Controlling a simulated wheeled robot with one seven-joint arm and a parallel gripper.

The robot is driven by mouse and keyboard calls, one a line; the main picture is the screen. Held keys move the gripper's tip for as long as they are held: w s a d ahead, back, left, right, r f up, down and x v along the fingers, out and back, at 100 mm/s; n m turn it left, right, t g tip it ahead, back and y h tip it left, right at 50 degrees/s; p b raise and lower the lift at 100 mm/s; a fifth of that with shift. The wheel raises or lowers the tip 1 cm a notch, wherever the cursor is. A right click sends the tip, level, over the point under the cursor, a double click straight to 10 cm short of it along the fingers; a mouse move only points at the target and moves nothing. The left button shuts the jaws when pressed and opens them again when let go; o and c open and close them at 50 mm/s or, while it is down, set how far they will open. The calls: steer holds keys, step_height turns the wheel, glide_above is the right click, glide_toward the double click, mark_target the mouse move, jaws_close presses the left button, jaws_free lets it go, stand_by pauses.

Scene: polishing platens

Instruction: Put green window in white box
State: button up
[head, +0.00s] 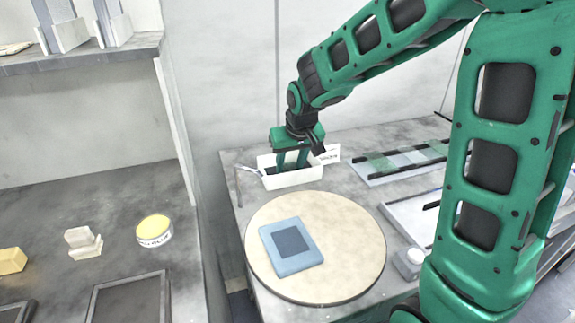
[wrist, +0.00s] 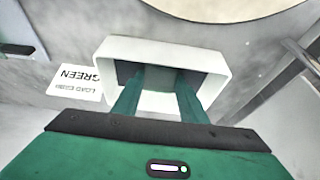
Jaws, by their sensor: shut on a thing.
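The white box (head: 293,181) is an open tray on the grey bench behind the round platen. It also fills the middle of the wrist view (wrist: 212,62). My gripper (head: 291,163) points down into the box, with its fingertips inside the rim. In the wrist view its two green fingers (wrist: 160,82) reach into the box, shut on a thin pale-green pane (wrist: 159,100), which I take to be the green window. The pane's lower edge is hard to make out, so I cannot tell whether it touches the box floor.
A card reading "GREEN" (wrist: 78,82) stands beside the box. A rack (head: 375,180) with greenish and clear panes lies to the right.

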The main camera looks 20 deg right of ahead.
steer(key=o, duration=1.2)
steer(key=v, duration=1.2)
steer(key=shift+s, duration=0.1)
